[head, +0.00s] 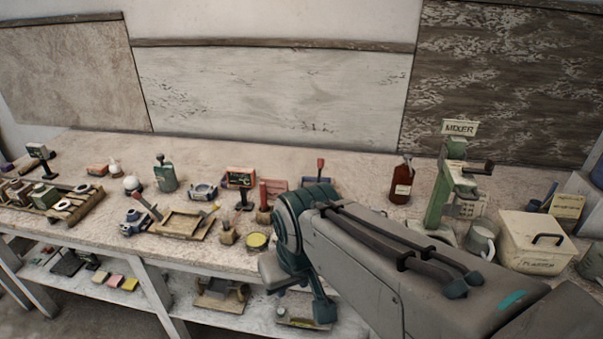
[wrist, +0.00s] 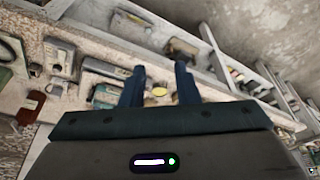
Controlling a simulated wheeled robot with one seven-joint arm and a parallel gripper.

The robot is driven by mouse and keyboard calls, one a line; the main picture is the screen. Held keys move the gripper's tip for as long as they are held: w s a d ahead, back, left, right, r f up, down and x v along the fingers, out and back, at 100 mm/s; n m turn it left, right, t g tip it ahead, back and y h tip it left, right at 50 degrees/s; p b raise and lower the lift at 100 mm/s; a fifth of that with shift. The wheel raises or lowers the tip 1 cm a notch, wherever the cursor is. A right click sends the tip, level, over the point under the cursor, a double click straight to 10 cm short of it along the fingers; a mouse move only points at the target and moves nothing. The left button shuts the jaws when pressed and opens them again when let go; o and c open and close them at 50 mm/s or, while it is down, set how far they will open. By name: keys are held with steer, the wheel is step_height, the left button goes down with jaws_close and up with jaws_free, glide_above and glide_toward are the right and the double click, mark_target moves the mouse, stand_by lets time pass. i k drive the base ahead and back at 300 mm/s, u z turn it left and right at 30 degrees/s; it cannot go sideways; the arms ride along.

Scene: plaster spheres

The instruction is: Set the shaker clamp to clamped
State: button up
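I cannot tell for sure which device is the shaker clamp. A wooden-topped device (head: 186,222) with a red-handled lever (head: 148,207) stands at the table's front, left of my arm. The lever leans up to the left. A red upright lever (head: 320,168) stands farther back, partly hidden by my arm. My gripper (wrist: 158,80) shows in the wrist view with its two dark blue fingers apart and nothing held between them. A round yellow-topped item (wrist: 160,91) shows beyond the fingers, and the head view has a similar one (head: 257,241). The gripper's fingers are not clear in the head view.
The table (head: 375,220) is crowded with small devices. A brown bottle (head: 402,183), a green mixer stand (head: 446,190) and a plaster box (head: 538,243) stand on the right. A lower shelf (head: 190,306) holds more items. My arm covers the front middle.

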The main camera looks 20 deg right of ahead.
mark_target(320, 161)
steer(key=k, duration=0.65)
steer(key=z, duration=0.55)
steer(key=i, duration=1.05)
